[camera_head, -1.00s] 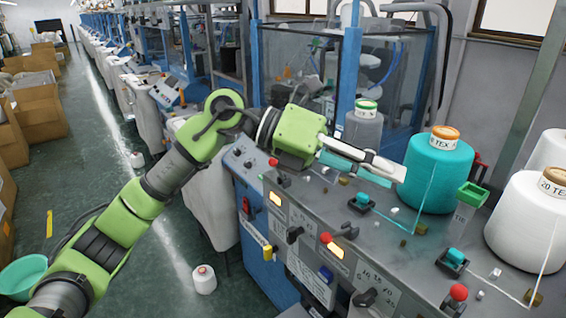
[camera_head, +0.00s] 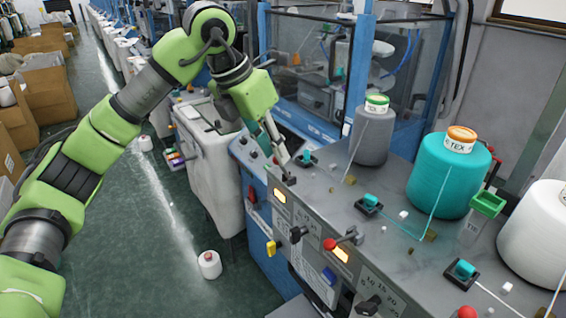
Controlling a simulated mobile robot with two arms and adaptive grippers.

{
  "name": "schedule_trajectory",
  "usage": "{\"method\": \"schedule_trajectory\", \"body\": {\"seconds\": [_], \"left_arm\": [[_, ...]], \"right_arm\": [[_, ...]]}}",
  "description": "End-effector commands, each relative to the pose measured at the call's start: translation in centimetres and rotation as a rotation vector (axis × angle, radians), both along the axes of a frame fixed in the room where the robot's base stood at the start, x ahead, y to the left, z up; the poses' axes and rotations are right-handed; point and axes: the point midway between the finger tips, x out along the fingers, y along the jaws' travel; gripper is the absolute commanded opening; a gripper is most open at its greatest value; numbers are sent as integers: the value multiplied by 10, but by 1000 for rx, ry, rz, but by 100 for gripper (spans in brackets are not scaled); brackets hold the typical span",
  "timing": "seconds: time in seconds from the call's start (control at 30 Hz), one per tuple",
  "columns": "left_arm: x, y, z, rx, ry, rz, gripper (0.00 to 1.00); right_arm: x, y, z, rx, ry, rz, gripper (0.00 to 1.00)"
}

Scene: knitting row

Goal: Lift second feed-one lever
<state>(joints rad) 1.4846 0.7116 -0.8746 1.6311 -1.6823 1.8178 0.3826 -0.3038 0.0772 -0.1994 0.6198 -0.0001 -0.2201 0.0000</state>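Several red-knobbed levers line the front edge of the grey machine top (camera_head: 400,225). The second one along (camera_head: 330,243) stands beside a lit orange window. A further red knob (camera_head: 467,312) shows at the bottom edge. My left gripper (camera_head: 282,158) points down at the far end of the panel, close to the first lever position, and hides that spot. It is apart from the second lever. Its fingers are narrow and overlap in this view, so I cannot tell whether they are open or shut. My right gripper is out of view.
Teal clips on black bases, such as this one (camera_head: 370,203), sit on the top. A grey cone (camera_head: 372,135), a teal cone (camera_head: 448,180) and a white cone (camera_head: 535,235) stand behind them. Black knobs (camera_head: 298,233) jut from the front panel.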

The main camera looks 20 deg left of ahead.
Motion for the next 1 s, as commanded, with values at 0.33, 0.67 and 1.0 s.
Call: {"method": "schedule_trajectory", "body": {"seconds": [0.33, 0.67, 1.0], "left_arm": [[16, -14, -49, -1, 1, -2, 23], [19, -16, -58, -1, -2, -1, 23], [19, -16, -58, -1, -2, -1, 0]], "right_arm": [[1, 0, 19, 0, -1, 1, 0], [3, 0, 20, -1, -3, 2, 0], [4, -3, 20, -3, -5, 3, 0]]}}
